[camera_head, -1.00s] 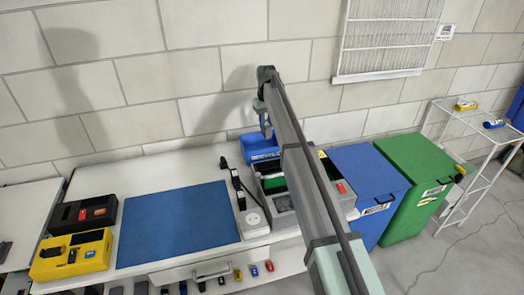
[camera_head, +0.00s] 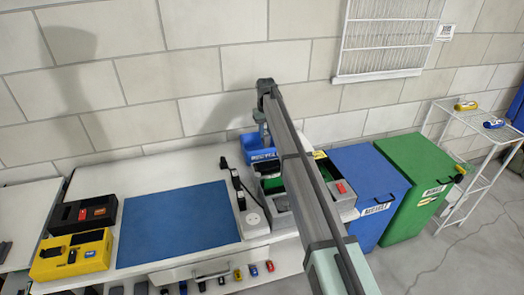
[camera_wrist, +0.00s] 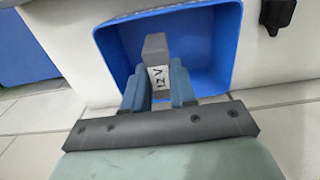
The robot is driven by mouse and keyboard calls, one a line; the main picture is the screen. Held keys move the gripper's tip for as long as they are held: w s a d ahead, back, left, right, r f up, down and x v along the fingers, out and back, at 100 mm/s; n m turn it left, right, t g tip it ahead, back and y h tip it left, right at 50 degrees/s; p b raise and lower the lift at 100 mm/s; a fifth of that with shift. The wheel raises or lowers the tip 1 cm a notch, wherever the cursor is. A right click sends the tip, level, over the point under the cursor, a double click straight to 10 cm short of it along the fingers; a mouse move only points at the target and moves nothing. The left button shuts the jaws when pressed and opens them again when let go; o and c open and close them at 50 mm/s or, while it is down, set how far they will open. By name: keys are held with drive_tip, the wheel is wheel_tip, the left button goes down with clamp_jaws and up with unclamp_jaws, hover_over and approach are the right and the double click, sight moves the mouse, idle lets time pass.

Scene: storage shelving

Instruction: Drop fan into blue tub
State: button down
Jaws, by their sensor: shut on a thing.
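In the wrist view the fan (camera_wrist: 155,46) is a grey block with a white "12V" label. My gripper (camera_wrist: 158,76) is shut on it, with one blue-grey finger on each side. The blue tub (camera_wrist: 216,60) is open and lies behind the fan in this view, so the fan appears within its rim. I cannot tell how far above the tub floor it is. In the head view the blue tub (camera_head: 260,157) stands at the back of the table near the wall, with my arm reaching over it. The fan cannot be made out there.
A grey divided bin (camera_head: 283,205) stands in front of the tub. A black device (camera_head: 231,178) lies to its left, beside a blue mat (camera_head: 180,225). Larger blue (camera_head: 370,185) and green (camera_head: 415,180) bins stand to the right. The wall is close behind.

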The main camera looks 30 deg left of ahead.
drive_tip(key=shift+f, duration=0.25)
drive_tip(key=c, duration=0.8)
unclamp_jaws()
wheel_tip(320, 180, up, 14)
drive_tip(key=shift+f, duration=0.1)
idle(0.3)
